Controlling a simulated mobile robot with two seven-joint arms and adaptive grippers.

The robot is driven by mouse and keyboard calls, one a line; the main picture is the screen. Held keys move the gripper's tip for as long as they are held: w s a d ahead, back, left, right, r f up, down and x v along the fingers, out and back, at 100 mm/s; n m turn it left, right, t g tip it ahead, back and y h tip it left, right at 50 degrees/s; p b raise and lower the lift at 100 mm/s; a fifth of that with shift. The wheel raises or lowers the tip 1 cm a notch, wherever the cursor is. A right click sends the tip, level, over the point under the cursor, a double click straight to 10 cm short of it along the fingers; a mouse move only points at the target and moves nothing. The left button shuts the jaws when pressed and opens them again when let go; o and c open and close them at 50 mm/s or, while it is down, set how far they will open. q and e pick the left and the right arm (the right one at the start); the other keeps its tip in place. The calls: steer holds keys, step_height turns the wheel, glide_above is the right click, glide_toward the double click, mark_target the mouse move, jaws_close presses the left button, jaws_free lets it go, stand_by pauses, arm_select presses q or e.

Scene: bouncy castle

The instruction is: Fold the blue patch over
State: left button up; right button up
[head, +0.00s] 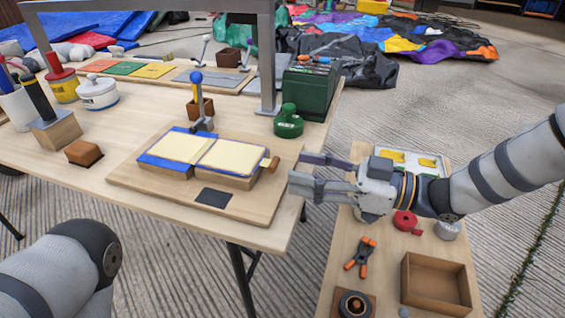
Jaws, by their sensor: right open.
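The blue patch (165,163) lies on a wooden board (140,183) on the large table. Its blue edge shows around a cream panel (182,146) on the left. A second cream panel (234,156) lies beside it on the right, with blue along its far edge and a wooden block under it. A small wooden tab (270,164) sticks out at its right end. My right gripper (297,171) is open and empty just right of this tab, fingers pointing left; I cannot tell its exact height. Only a part of my left arm shows at bottom left; its gripper is out of view.
A dark grey square (213,197) lies at the board's front. A green jar (288,122), a dark green toolbox (308,92) and a grey frame (268,60) stand behind. A side bench holds an orange clamp (361,257) and a wooden tray (436,283).

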mark_target(277, 164)
steer(key=x, duration=0.5)
steer(key=shift+c, duration=0.6)
steer(key=shift+d, duration=0.1)
jaws_close()
